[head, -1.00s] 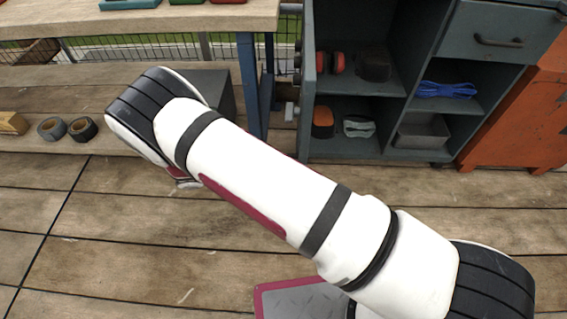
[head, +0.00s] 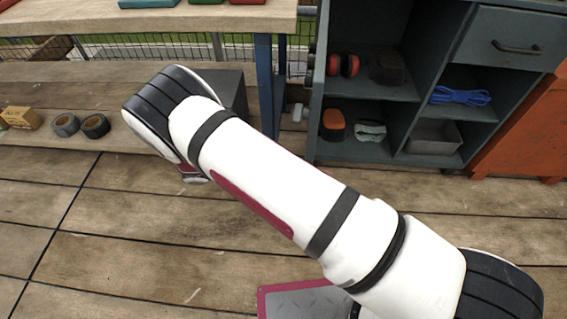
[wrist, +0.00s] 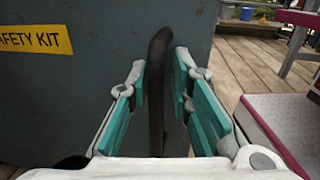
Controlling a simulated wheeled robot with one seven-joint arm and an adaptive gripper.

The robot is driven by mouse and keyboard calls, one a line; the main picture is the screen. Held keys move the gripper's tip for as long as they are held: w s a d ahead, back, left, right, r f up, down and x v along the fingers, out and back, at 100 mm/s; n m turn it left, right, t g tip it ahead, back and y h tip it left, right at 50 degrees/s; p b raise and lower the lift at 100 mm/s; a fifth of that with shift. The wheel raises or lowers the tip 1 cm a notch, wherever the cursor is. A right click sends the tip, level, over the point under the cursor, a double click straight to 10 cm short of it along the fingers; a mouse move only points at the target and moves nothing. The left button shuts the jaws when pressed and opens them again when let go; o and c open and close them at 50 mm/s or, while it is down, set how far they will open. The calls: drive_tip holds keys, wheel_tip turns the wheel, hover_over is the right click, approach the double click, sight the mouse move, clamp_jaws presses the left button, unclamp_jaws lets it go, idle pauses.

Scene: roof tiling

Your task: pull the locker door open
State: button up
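In the wrist view a dark grey-blue door panel (wrist: 90,85) with a yellow label reading "...AFETY KIT" fills the left and middle. A black upright handle (wrist: 157,95) stands out from it. My gripper (wrist: 160,88) has one teal-padded finger on each side of the handle, drawn in close and seemingly shut on it. Any thin gap beside the bar is hard to judge. In the head view my forearm hides the gripper and handle. A dark grey box-like shape (head: 233,95) shows behind the arm; I cannot tell whether it is the locker.
An open shelf cabinet (head: 368,152) with ear defenders and blue rope stands right of a wooden bench (head: 210,15). An orange cabinet (head: 520,135) is at far right. Tape rolls (head: 95,126) lie on the low bench at left. The plank deck (head: 140,235) is clear.

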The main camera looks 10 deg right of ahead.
drive_tip(key=a, duration=1.2)
drive_tip(key=shift+w, duration=0.25)
